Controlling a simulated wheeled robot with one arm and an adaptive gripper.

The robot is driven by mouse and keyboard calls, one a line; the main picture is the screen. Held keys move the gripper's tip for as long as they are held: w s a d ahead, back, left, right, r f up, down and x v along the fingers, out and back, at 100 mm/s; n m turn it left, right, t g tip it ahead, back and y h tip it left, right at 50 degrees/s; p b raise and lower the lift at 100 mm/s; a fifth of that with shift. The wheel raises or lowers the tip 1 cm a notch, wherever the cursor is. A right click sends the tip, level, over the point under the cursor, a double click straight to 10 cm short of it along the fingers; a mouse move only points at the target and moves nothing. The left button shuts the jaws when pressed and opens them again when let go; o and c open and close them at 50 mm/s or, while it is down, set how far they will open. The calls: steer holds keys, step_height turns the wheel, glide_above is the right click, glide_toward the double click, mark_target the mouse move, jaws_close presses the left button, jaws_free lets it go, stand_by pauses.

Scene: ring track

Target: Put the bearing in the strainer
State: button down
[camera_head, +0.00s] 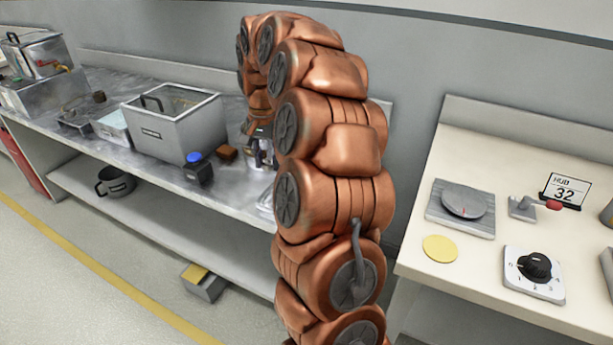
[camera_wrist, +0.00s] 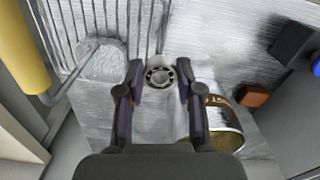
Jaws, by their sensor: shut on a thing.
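The bearing (camera_wrist: 160,76) is a small metal ring with a dark inside, between my fingertips in the wrist view. My gripper (camera_wrist: 160,80) is shut on it, above the grey metal bench. A round, pale grey, mesh-like piece with a long handle, which looks like the strainer (camera_wrist: 101,64), lies on the ridged drainboard left of my gripper. In the head view my gripper (camera_head: 260,145) is low over the bench, partly hidden behind my copper arm. The bearing and strainer cannot be made out there.
A yellow cylinder (camera_wrist: 22,50) is at the wrist view's left edge.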

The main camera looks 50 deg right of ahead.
steer(key=s+d, duration=0.4)
steer(key=s+d+f, duration=0.1)
steer(key=s+d, duration=0.1)
steer(key=shift+s+d, duration=0.2)
steer(key=shift+s, duration=0.1)
steer(key=f, duration=0.3)
steer(key=shift+s+d+f, duration=0.15)
steer(key=shift+s+f, duration=0.05)
steer(key=shift+f, duration=0.05)
steer(key=shift+f+b, duration=0.4)
steer(key=shift+f, duration=0.3)
steer(key=c, duration=0.7)
jaws_free()
steer(key=shift+c, duration=0.2)
steer(key=shift+r+p, duration=0.5)
steer(key=shift+r, duration=0.1)
step_height(320, 180, up, 12)
